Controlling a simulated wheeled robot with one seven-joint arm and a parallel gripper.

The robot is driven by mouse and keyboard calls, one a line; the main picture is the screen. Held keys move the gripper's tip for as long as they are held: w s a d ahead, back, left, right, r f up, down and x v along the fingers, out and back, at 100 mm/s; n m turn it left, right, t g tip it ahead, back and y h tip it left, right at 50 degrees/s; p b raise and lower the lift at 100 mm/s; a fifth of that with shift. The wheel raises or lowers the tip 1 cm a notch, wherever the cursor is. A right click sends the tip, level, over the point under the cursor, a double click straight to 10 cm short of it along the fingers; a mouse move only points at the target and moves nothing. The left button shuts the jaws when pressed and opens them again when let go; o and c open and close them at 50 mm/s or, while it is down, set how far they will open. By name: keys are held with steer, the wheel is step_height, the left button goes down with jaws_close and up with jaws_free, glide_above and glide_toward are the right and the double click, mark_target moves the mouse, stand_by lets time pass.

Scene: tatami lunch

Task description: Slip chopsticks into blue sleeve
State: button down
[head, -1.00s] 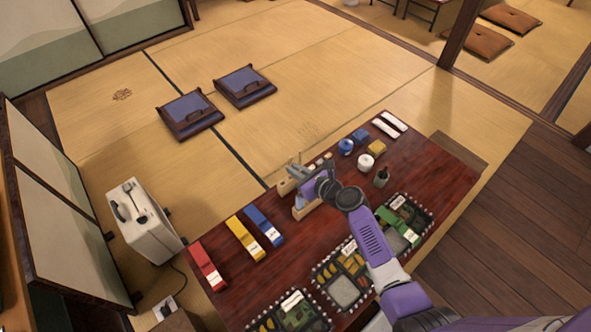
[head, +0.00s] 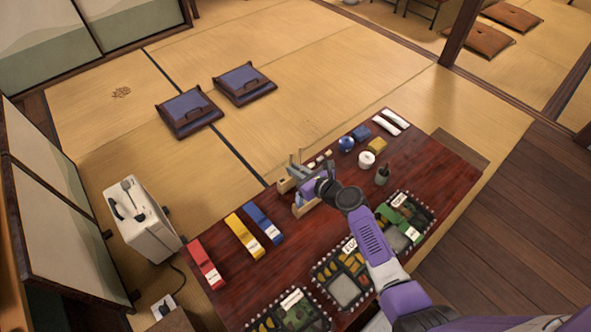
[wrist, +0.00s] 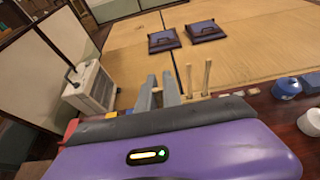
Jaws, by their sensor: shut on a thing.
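The blue sleeve (head: 259,219) lies flat on the dark red table, with a white label at its near end. My gripper (head: 296,166) is to its upper right in the head view, over a pale wooden holder (head: 285,186). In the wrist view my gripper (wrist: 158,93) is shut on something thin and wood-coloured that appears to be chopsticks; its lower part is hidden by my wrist. Two upright wooden sticks (wrist: 206,77) stand just right of the fingers, apart from them.
Yellow (head: 240,240) and red (head: 204,265) sleeves lie left of the blue one. Bento trays (head: 343,287) line the near edge. A blue pot (head: 346,144), white pot (head: 366,160) and dark bottle (head: 382,175) stand to the right. The table between sleeves and trays is clear.

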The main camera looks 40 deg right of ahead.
steer(key=c, duration=1.4)
jaws_free()
steer(key=shift+c, duration=0.2)
steer(key=shift+o, duration=0.3)
steer(key=o, duration=0.4)
steer(key=shift+o, duration=0.2)
steer(key=p+v, duration=0.2)
steer(key=v, duration=0.5)
steer(key=shift+s+r, duration=0.2)
steer(key=shift+s, duration=0.15)
